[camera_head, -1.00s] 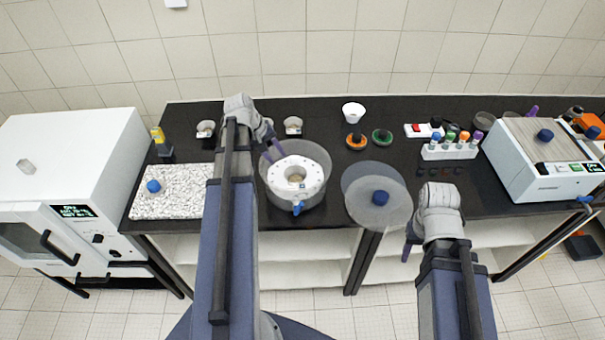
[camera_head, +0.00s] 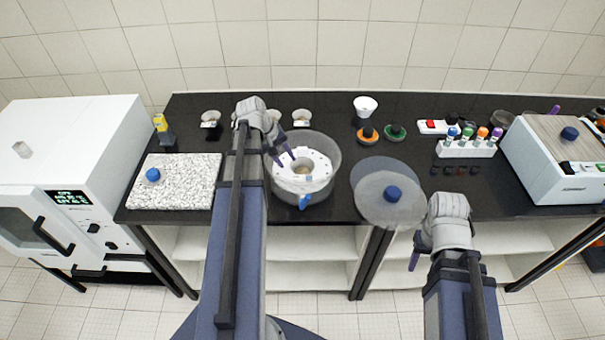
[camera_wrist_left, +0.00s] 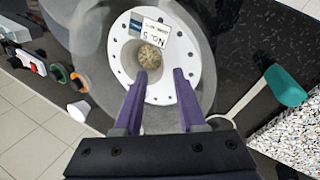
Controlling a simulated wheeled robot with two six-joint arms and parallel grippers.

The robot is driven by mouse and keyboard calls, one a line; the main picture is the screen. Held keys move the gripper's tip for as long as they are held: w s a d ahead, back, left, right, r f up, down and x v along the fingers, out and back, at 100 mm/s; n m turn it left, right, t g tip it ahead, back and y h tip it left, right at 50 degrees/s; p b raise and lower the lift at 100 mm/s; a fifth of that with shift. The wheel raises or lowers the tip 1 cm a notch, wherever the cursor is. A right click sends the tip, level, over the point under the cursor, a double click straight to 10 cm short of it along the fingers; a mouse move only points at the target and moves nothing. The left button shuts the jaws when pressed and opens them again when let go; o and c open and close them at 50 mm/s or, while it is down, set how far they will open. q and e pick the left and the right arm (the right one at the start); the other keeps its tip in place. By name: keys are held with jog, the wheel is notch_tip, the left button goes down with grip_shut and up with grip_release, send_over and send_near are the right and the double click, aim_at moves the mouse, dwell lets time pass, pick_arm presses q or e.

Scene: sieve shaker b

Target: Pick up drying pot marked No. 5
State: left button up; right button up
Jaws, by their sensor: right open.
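The drying pot marked No. 5 (camera_wrist_left: 148,55) sits in the centre hole of a white perforated plate (camera_wrist_left: 188,50), its label readable and grainy stuff inside. In the head view the pot (camera_head: 303,168) is in the clear round desiccator bowl (camera_head: 329,180) with a blue tap. My left gripper (camera_wrist_left: 160,74) is open and empty, its purple fingers pointing at the pot from the near side in the wrist view. In the head view it (camera_head: 286,160) hangs over the left part of the bowl. My right gripper (camera_head: 418,257) is off the bench's front edge, apart from everything.
Small pots (camera_head: 301,118) stand behind the bowl. A speckled slab (camera_head: 190,188) with a blue knob lies left. A tube rack (camera_head: 465,149) and white machine (camera_head: 550,165) stand right.

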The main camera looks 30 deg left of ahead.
aim_at(302, 173)
pick_arm(q)
jog(key=shift+b+x, duration=3)
jog(key=shift+x, duration=0.55)
jog(key=shift+s, duration=0.15)
grip_shut()
